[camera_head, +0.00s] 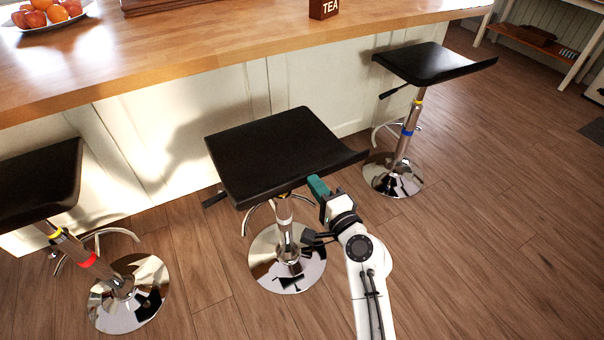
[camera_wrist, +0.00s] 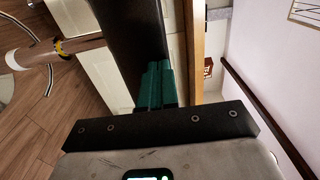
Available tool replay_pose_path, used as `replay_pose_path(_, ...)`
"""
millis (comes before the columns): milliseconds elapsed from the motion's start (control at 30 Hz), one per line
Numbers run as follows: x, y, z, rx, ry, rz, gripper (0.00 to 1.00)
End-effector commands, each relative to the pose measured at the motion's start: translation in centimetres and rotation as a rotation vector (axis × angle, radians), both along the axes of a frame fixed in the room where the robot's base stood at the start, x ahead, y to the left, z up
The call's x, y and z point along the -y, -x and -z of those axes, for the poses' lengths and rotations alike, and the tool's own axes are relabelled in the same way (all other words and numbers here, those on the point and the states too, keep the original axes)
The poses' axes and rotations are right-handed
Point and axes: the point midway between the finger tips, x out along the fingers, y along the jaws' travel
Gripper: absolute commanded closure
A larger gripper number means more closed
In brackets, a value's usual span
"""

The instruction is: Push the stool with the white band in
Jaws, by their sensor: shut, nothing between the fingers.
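The middle stool (camera_head: 265,150) has a black seat, a chrome post and a round chrome base. A white band (camera_head: 284,213) shows on its post below a yellow ring. In the wrist view the white band (camera_wrist: 20,58) shows at the left, and the dark seat (camera_wrist: 130,40) fills the upper middle. My gripper (camera_head: 318,187) has teal fingers, shut and empty, at the seat's near right edge. In the wrist view my gripper (camera_wrist: 157,84) overlaps the seat's edge; I cannot tell whether it touches.
A stool with a red band (camera_head: 88,258) stands at left, and one with a blue band (camera_head: 406,132) at right. The wooden-topped island (camera_head: 200,55) runs behind them, carrying a fruit plate (camera_head: 50,20) and a TEA box (camera_head: 324,9). Floor (camera_head: 500,220) is clear at right.

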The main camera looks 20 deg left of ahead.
Motion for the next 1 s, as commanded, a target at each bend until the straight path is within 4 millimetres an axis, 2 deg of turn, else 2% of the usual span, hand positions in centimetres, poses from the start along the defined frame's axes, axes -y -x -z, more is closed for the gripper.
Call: replay_pose_path(1000,-5.9,-4.6,0.2,0.001,0.000,-0.002,1.00)
